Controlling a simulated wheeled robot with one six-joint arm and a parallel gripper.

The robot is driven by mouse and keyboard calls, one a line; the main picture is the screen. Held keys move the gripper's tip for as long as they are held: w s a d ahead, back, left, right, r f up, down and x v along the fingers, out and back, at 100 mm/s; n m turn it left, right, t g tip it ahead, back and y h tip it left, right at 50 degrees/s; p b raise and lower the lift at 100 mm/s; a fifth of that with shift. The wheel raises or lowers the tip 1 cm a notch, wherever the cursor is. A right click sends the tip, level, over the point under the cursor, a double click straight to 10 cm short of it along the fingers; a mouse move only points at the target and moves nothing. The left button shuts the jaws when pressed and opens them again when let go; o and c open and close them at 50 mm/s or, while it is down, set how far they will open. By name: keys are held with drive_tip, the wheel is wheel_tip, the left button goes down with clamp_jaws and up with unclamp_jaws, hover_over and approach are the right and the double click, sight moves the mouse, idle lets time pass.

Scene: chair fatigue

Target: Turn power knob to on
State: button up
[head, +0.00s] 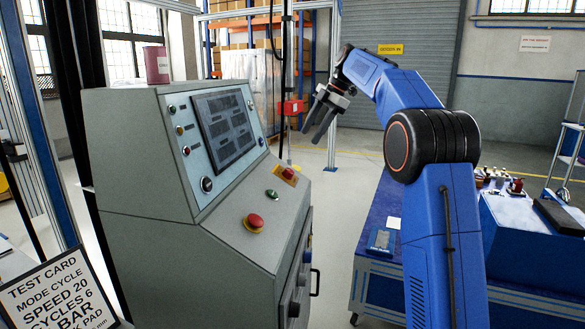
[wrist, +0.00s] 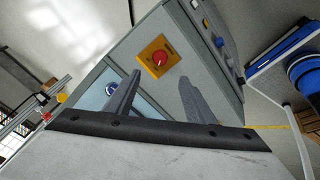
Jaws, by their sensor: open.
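A red rotary knob (wrist: 160,58) with a light pointer mark sits on a square yellow plate in the wrist view. In the head view, a red knob on a yellow plate (head: 287,174) shows at the far right of the grey console's sloping ledge; it looks like the same one, but I cannot be sure. The plate's lettering is too small to read. My gripper (head: 322,115) is open and empty, in the air to the right of the console's upper end. In the wrist view its two fingers (wrist: 160,88) stand apart below the knob, not touching it.
The grey console (head: 150,240) also has a red mushroom button (head: 255,221), a green button (head: 271,194) and a screen (head: 224,130). A test card (head: 60,290) stands at lower left. A blue bench (head: 380,210) stands right of the console, with open floor between.

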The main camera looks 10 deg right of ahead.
sight(290, 170)
drive_tip(key=x, duration=1.5)
drive_tip(key=shift+a+f, duration=0.1)
drive_tip(key=shift+c, duration=0.4)
drive_tip(key=c, duration=1)
